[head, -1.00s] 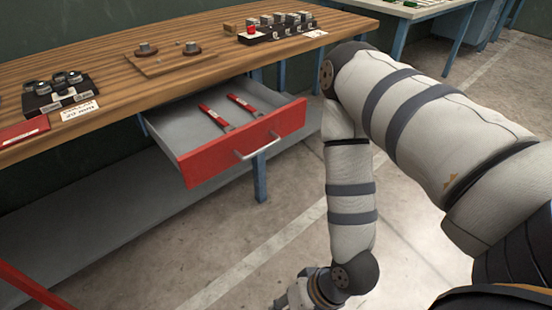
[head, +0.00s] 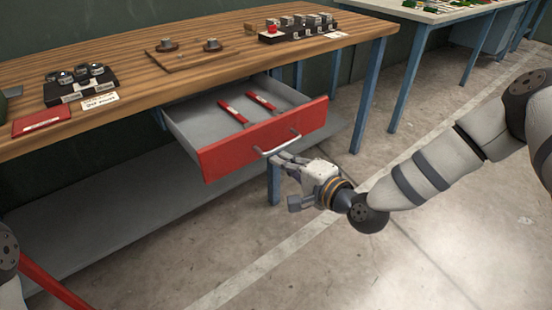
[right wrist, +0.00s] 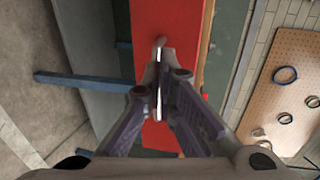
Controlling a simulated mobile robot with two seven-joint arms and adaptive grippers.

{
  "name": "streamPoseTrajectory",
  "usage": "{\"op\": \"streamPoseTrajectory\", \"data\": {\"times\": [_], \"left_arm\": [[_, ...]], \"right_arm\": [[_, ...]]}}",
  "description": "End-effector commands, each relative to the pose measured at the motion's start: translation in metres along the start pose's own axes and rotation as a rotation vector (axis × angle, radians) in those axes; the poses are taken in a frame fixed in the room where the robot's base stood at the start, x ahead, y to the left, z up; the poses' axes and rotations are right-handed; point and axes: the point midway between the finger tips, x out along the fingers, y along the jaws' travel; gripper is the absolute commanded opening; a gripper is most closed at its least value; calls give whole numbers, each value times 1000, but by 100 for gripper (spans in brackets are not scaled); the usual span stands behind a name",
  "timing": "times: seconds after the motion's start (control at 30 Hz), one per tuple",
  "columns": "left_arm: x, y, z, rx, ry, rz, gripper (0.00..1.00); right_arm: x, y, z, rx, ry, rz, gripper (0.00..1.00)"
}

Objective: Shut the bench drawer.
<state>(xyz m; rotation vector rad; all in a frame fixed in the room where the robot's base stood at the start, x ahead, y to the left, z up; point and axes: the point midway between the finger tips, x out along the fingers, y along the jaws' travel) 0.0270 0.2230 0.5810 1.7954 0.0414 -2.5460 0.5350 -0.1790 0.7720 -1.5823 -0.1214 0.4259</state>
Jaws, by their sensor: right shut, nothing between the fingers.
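The bench drawer (head: 262,139) has a red front and a grey inside, and it stands pulled out from under the wooden bench top. Two red-handled tools (head: 233,113) lie in it. Its pale bar handle (head: 278,146) is on the red front. My right gripper (head: 281,163) is shut and empty, with its fingertips close to the handle; I cannot tell whether they touch. In the right wrist view the shut fingers (right wrist: 160,85) point at the red drawer front (right wrist: 165,30), over the handle. My left gripper is not in view.
A blue bench leg (head: 273,182) stands below the drawer. The floor in front is clear.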

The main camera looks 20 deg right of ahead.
Motion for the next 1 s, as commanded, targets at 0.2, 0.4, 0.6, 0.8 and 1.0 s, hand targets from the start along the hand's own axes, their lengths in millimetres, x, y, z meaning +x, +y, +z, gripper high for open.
{"op": "streamPoseTrajectory", "data": {"times": [0.2,0.4,0.6,0.8,1.0], "left_arm": [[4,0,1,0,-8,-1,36],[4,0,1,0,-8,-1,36],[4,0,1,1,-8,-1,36],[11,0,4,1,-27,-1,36],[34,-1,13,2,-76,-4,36]], "right_arm": [[26,1,0,0,-1,1,0],[30,0,0,1,0,1,0],[29,0,0,0,0,1,0],[40,1,0,1,0,3,0],[75,0,1,2,-2,6,0]]}}
